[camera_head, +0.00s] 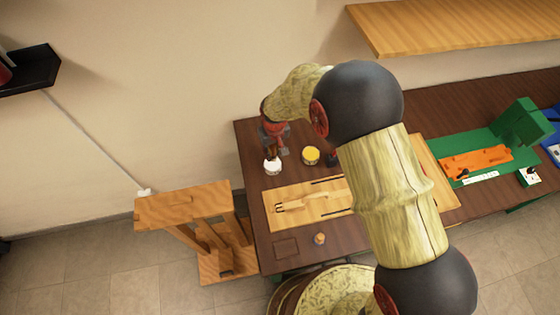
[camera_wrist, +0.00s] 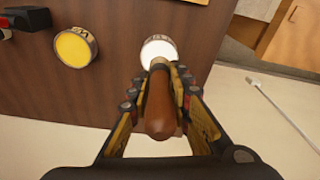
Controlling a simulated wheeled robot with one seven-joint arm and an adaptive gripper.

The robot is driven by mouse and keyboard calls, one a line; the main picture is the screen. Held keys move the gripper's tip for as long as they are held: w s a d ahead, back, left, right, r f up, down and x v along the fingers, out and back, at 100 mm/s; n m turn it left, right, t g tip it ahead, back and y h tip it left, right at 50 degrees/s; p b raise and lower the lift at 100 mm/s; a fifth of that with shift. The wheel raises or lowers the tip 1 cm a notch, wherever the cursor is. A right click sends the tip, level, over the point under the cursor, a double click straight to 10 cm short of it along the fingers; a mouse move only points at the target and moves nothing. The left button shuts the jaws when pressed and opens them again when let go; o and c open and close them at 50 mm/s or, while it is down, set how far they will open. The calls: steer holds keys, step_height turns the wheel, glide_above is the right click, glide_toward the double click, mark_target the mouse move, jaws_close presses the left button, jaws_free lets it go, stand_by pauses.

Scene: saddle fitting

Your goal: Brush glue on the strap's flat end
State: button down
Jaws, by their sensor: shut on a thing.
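My gripper (camera_head: 272,148) is at the back left corner of the table, shut on the brown handle of a brush (camera_wrist: 158,112). The brush points down at a white pot (camera_head: 272,167), which also shows in the wrist view (camera_wrist: 158,51). The bristles are hidden, so I cannot tell whether they are inside the pot or just above it. A pale strap (camera_head: 318,200) lies on a light wooden board (camera_head: 290,222) in the middle of the table. Its left end looks forked; my arm covers the board's right part.
A tin with yellow content (camera_head: 311,155) stands right of the white pot, also in the wrist view (camera_wrist: 76,47). A small round wooden thing (camera_head: 320,239) stands in front of the board. A green mat with an orange piece (camera_head: 476,162) lies right. A wooden stand (camera_head: 190,207) is left of the table.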

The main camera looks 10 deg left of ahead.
steer(key=shift+w+a+r, duration=0.35)
steer(key=shift+w+a, duration=0.1)
steer(key=shift+w, duration=0.2)
steer(key=shift+f+b, duration=1.4)
steer(key=shift+f, duration=1.55)
steer(key=shift+s+f+b, duration=0.1)
steer(key=shift+f+b, duration=0.35)
steer(key=shift+f, duration=0.1)
steer(key=shift+r, duration=0.1)
steer(key=shift+r+p, duration=1.7)
steer(key=shift+r, duration=1.75)
